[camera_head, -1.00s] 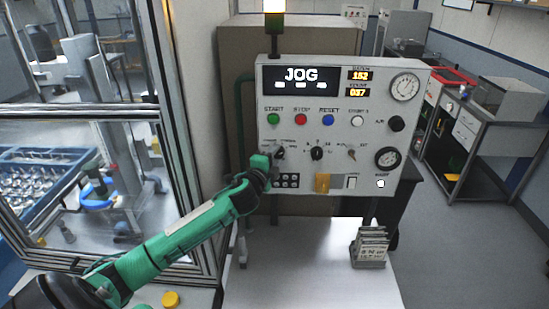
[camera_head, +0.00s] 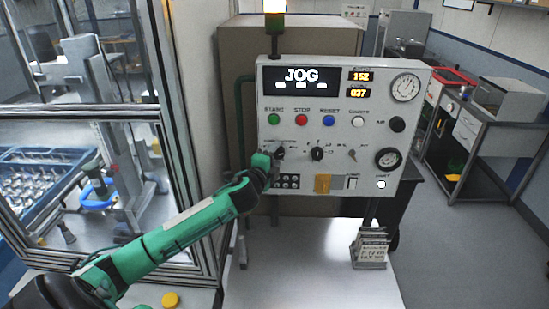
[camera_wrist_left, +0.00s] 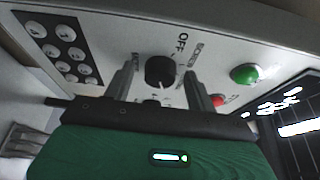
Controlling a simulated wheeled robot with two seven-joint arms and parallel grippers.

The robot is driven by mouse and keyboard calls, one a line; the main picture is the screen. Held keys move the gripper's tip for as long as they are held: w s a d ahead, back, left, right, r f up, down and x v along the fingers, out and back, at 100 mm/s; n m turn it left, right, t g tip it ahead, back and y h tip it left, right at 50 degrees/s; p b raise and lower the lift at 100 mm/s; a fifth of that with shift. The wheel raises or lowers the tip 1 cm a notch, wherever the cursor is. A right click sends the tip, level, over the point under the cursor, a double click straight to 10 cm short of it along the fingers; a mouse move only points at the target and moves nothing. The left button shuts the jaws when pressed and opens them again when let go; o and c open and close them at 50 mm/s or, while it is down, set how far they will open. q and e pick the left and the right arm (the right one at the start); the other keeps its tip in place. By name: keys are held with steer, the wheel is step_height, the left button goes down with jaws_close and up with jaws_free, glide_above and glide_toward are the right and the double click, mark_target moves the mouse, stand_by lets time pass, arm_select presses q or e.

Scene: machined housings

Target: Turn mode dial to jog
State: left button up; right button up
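The mode dial (camera_head: 279,153) is a black knob at the left of the control panel (camera_head: 340,180). In the left wrist view the dial (camera_wrist_left: 160,71) stands between the two fingers, with "OFF" printed beside it. My left gripper (camera_head: 274,157) is at the panel, its fingers straddling the dial. In the left wrist view my left gripper (camera_wrist_left: 160,86) is open, with a gap on each side of the knob. The panel's display (camera_head: 301,79) reads JOG. The dial's pointer is too small to read. My right gripper is not in view.
Green, red, blue and white buttons (camera_head: 329,120) sit above the dial row. A second black knob (camera_head: 317,154) is to the right, and a keypad (camera_head: 287,181) is just below the dial.

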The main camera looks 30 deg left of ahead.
arm_select(q)
steer(key=shift+s+d+f, duration=0.1)
steer(key=shift+s, duration=0.2)
steer(key=s+d+b, duration=0.1)
steer(key=s+b, duration=0.3)
steer(key=s, duration=0.2)
steer(key=shift+s, duration=0.4)
